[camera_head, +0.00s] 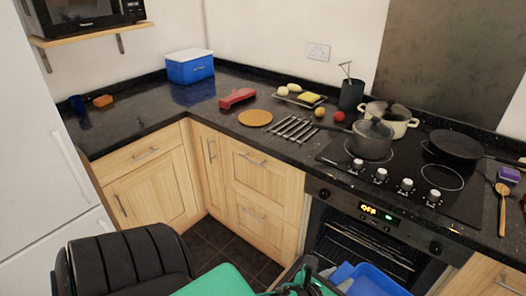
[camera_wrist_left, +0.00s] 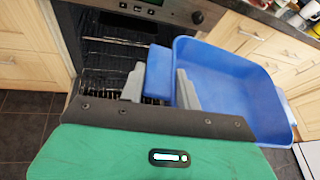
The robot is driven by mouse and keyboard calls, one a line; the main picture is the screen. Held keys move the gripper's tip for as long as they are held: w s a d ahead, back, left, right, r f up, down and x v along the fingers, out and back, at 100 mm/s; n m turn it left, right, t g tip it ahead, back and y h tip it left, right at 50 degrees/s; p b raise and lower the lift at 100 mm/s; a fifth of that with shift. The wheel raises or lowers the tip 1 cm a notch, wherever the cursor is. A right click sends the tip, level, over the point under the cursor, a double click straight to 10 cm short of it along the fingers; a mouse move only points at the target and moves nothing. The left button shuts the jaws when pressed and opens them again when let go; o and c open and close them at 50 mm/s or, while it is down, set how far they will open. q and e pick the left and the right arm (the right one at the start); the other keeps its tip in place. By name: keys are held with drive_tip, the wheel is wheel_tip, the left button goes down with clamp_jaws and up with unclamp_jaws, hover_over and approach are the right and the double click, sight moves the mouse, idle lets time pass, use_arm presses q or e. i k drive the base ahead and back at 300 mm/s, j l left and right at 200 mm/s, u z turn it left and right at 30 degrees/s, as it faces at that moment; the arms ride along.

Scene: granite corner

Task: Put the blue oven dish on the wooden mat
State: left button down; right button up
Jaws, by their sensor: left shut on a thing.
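The blue oven dish (camera_head: 370,281) is at the bottom edge of the head view, in front of the oven and partly cut off. My left gripper (camera_head: 335,277) is at its left end. In the left wrist view, the fingers of the left gripper (camera_wrist_left: 158,88) are shut on the blue handle of the dish (camera_wrist_left: 228,75). The dish looks empty and is held clear of the counter. The round wooden mat (camera_head: 255,118) lies bare on the dark counter near the inner corner. My right gripper is not in view.
A metal rack (camera_head: 293,129) lies right of the mat, and a red object (camera_head: 237,98) lies behind it. A grey pot (camera_head: 371,139) and a cream pot (camera_head: 390,118) stand on the hob. The oven (camera_head: 360,250) shows its racks. The counter left of the mat is clear.

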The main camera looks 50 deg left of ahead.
sight(255, 117)
drive_tip(key=j, duration=1.8)
